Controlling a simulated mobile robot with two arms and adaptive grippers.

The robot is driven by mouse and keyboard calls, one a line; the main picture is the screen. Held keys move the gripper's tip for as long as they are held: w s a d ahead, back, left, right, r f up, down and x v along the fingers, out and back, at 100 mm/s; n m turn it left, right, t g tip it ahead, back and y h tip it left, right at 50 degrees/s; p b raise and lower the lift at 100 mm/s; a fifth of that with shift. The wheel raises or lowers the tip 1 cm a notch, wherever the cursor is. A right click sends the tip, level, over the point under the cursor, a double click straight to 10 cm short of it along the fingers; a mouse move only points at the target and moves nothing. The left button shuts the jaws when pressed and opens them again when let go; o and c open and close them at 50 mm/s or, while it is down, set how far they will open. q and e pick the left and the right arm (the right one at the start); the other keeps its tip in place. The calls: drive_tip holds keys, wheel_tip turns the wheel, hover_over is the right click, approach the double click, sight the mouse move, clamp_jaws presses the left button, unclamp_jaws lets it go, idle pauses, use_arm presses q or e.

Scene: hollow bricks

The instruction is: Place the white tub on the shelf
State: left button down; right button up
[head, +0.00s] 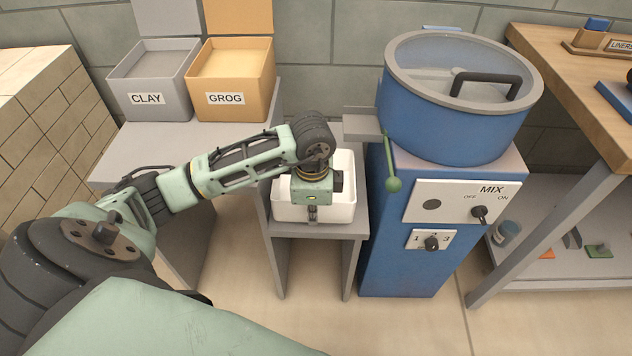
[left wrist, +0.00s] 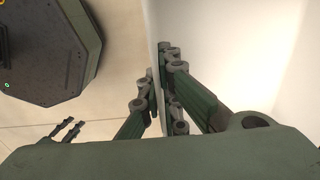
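The white tub (head: 338,211) stands upright on a low grey stand (head: 335,230) between the bin table and the blue mixer. My left gripper (head: 312,214) is at the tub's front wall. In the left wrist view its fingers (left wrist: 157,88) lie on either side of the tub's wall (left wrist: 205,35), close against it. The wrist hides part of the tub's inside. A grey shelf board (head: 562,281) runs low under the wooden workbench at the right. Two small dark prongs, seemingly my right gripper (left wrist: 73,127), show apart and empty at the left wrist view's lower left.
The CLAY bin (head: 146,99) and GROG bin (head: 226,98) stand on a grey table at the left. Several small items sit on the low shelf, which has bare parts.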

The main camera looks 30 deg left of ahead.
use_arm(q)
drive_tip(key=w+a, duration=0.2)
drive_tip(key=w, duration=0.1)
drive_tip(key=w+a, duration=0.1)
drive_tip(key=w, duration=0.2)
drive_tip(key=w+a+b, duration=0.1)
drive_tip(key=w+a, duration=0.1)
drive_tip(key=w, duration=0.1)
drive_tip(key=shift+w+a, duration=0.25)
drive_tip(key=shift+a, duration=0.1)
drive_tip(key=shift+w+a+f, duration=0.1)
drive_tip(key=shift+w, duration=0.05)
drive_tip(key=shift+f+b, duration=0.4)
drive_tip(key=shift+f, duration=1.25)
use_arm(e)
wheel_tip(320, 180, up, 7)
drive_tip(key=w, duration=0.1)
drive_tip(key=shift+w, duration=0.35)
drive_tip(key=shift+a, duration=0.1)
use_arm(q)
drive_tip(key=shift+f, duration=0.2)
drive_tip(key=c, duration=2.3)
unclamp_jaws()
drive_tip(key=o, duration=0.3)
drive_tip(key=shift+r, duration=0.1)
use_arm(e)
drive_tip(key=shift+r, duration=0.1)
